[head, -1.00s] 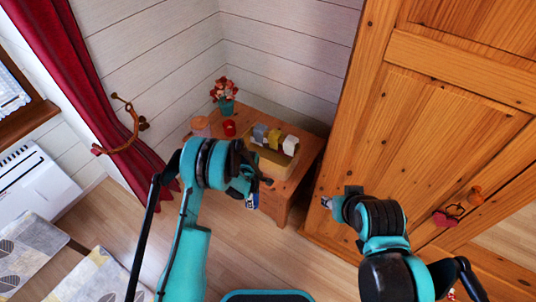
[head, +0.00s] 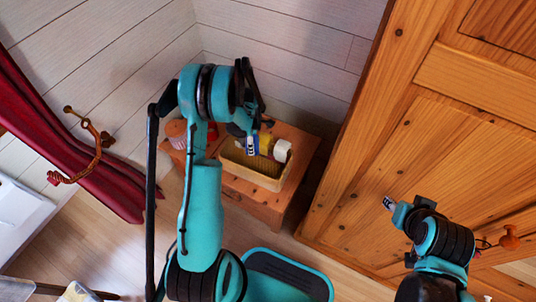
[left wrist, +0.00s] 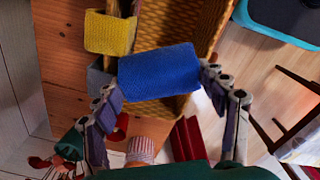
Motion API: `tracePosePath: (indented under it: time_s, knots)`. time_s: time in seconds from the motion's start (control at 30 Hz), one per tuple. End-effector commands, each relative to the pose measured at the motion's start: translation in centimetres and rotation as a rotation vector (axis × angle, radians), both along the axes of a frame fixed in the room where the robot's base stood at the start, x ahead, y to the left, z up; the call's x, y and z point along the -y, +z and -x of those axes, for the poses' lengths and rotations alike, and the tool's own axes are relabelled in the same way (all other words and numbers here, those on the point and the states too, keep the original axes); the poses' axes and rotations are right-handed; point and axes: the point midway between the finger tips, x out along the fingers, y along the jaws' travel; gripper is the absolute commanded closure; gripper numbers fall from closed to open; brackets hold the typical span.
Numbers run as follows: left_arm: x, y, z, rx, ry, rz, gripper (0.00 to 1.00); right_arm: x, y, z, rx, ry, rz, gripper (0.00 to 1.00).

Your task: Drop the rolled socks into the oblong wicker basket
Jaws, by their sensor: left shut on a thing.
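The rolled socks are a blue roll (left wrist: 160,72) in the left wrist view, between the two fingers of my left gripper (left wrist: 162,88), which is shut on them. The oblong wicker basket (left wrist: 205,28) shows behind and below the roll in that view. In the head view the basket (head: 252,177) stands on the small wooden table, and my left gripper (head: 250,145) is over its back left part. The socks cannot be made out clearly there. My right gripper (head: 389,203) is by the wardrobe, away from the basket; its fingers are too unclear to read.
A yellow item (left wrist: 109,33) and a white item (head: 282,150) are in or at the basket. A large wooden wardrobe (head: 400,140) stands close on the right.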

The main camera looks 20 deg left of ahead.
Motion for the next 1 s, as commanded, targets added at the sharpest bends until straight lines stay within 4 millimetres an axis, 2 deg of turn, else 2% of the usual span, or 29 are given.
tracePosePath:
  time_s: [0.5, 0.83, 0.87, 0.9, 0.93, 1.0]
  knots:
    - [0.1, -5.4, 0.0, 0.000, -0.001, 0.000, 0.54, 0.0, -3.2, 0.0, 0.000, 0.000, 0.000, 0.60]
    - [0.1, -5.8, 0.0, 0.000, -0.001, 0.000, 0.54, 0.0, -3.3, 0.0, 0.000, 0.000, 0.000, 0.60]
    - [0.1, -5.8, 0.0, 0.000, -0.001, 0.000, 0.25, 0.0, -3.3, 0.0, 0.000, 0.000, 0.000, 0.60]
    - [0.1, -5.8, 0.0, 0.000, -0.001, 0.000, 0.15, 0.0, -3.3, 0.0, 0.000, 0.000, 0.000, 0.60]
    - [0.1, -5.8, 0.0, 0.000, -0.001, 0.000, 0.07, 0.0, -3.3, 0.0, 0.000, 0.000, 0.000, 0.60]
    - [0.1, -5.8, 0.0, 0.000, -0.001, 0.000, 0.04, 0.0, -3.3, 0.0, 0.000, 0.000, 0.000, 0.60]
